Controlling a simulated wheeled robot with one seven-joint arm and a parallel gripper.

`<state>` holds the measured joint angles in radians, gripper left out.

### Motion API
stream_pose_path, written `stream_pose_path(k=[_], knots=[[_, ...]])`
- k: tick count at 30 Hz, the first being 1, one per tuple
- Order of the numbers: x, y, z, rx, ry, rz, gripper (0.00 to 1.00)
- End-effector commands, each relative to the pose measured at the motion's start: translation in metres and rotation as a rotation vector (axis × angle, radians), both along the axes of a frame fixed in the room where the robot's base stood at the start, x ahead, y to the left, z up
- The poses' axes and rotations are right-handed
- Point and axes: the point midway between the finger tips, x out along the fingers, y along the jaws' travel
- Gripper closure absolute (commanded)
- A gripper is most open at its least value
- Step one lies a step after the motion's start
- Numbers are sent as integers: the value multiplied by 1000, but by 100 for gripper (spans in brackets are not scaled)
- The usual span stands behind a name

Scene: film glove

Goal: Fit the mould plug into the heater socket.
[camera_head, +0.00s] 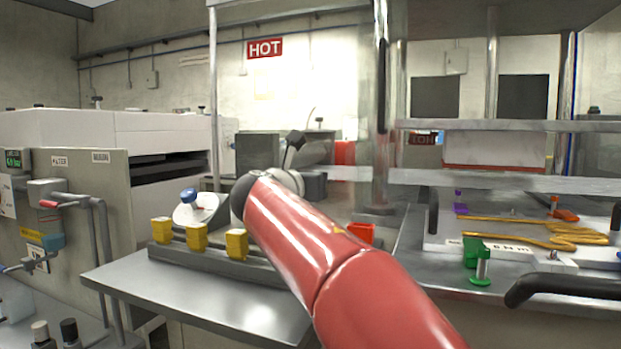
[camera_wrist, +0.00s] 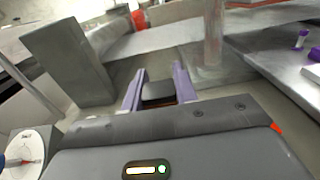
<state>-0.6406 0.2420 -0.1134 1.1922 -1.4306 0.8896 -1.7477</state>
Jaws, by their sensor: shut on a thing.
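My gripper (camera_wrist: 159,74) shows in the wrist view with two purple fingers, one on each side of a dark block (camera_wrist: 158,91). The fingers are shut on this block, which I take to be the mould plug; only its dark face shows. In the head view my red arm reaches over the steel shelf towards the back, and the fingers and plug cannot be made out there. I cannot pick out the heater socket for certain in either view.
A grey box (camera_wrist: 66,62) stands left of the fingers, also in the head view (camera_head: 257,152). A steel post (camera_wrist: 213,35) rises to the right. Several yellow blocks (camera_head: 196,237) and a blue-knobbed dial (camera_head: 190,211) sit near the steel shelf (camera_head: 165,299).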

Motion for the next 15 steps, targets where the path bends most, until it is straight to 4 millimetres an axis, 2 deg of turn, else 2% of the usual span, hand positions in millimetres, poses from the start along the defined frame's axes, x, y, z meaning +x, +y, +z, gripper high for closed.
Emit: stream_pose_path(k=[15], knots=[[0,0,-4,-1,-1,0,94]])
